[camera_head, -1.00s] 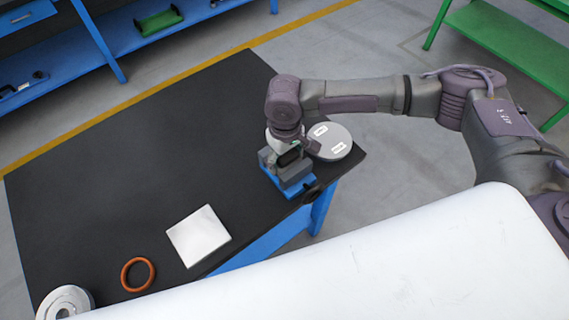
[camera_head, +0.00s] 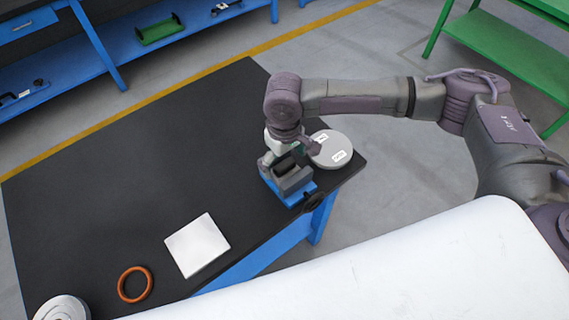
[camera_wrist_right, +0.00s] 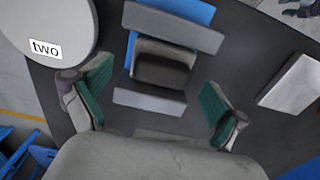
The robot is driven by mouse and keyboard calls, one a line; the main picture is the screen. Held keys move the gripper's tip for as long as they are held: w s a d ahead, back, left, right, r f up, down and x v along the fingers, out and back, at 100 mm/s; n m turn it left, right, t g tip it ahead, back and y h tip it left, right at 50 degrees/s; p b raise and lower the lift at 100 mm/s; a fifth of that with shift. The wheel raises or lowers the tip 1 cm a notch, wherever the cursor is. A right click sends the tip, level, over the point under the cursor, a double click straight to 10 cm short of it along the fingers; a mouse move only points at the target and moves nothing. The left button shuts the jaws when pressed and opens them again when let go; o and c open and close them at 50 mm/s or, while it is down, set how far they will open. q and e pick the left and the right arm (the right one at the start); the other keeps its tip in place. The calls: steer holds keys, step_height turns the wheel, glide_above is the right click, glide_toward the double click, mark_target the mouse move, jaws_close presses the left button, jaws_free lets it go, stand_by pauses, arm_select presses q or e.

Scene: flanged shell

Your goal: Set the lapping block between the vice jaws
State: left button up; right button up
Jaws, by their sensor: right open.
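The vice, with a blue base (camera_head: 304,190) and grey jaws, stands near the table's right corner. In the head view my right gripper (camera_head: 292,148) is just above the vice. My left gripper is not in view.
A round grey disc (camera_head: 331,149) with white labels lies right beside the vice; it reads "two" in the wrist view. A white square plate (camera_head: 197,245), an orange ring (camera_head: 135,284) and a metal flanged part (camera_head: 62,309) lie along the near edge. The black table's (camera_head: 130,170) middle is clear.

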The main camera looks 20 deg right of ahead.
mark_target(285, 164)
step_height(285, 164, up, 10)
stand_by(0.3)
steer(key=shift+s+f, duration=0.1)
steer(key=shift+f, duration=0.1)
stand_by(0.3)
